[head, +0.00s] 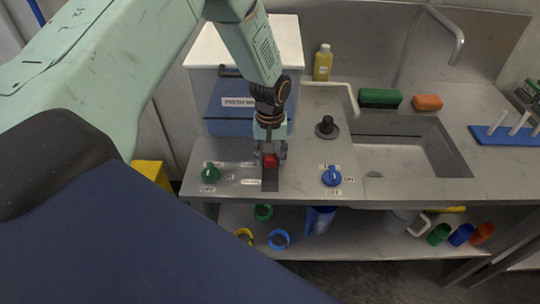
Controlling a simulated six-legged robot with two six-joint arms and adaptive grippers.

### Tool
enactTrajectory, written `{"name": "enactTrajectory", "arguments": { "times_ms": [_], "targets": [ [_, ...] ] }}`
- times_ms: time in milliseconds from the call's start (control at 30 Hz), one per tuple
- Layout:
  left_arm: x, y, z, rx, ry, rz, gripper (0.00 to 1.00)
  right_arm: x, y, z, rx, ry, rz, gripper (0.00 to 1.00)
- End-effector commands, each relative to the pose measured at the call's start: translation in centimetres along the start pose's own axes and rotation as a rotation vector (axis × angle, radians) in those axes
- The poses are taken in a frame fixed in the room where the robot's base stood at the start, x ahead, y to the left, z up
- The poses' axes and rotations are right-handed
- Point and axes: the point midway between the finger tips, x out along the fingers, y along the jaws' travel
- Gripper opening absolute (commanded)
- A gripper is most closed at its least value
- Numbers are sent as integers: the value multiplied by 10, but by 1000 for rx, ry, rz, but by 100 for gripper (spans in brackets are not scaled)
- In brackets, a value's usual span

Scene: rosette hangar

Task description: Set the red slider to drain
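The red slider (270,160) is a small red knob on a dark upright track (270,184) at the front of the grey counter. The knob sits at the far, upper part of the visible track; the track beyond it is hidden by my gripper. Small white labels stand left of the track; their print is too small to read surely. My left gripper (270,157) reaches down from above, with its fingers at both sides of the red knob. Whether they press on it cannot be told. My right gripper is not in view.
A green knob (210,174) stands left of the slider and a blue knob (332,176) right of it. A black knob (327,126) is behind, near the sink (400,150). A blue-and-white tank (225,108) stands behind my gripper. Several cups sit on the lower shelf.

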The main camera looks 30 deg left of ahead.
Motion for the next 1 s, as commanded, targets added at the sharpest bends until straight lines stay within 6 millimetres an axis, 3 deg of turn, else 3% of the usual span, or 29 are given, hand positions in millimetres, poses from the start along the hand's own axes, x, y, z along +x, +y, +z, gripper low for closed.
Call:
{"name": "enactTrajectory", "arguments": {
  "times_ms": [500, 867, 1000],
  "targets": [
    [-1, 0, 0, 0, 0, 0, 0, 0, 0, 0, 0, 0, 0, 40],
    [-1, 0, 0, 0, 2, 1, 0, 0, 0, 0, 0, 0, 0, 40],
    [-3, 0, 8, 2, 1, -1, 0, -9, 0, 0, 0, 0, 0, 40]
  ]
}}
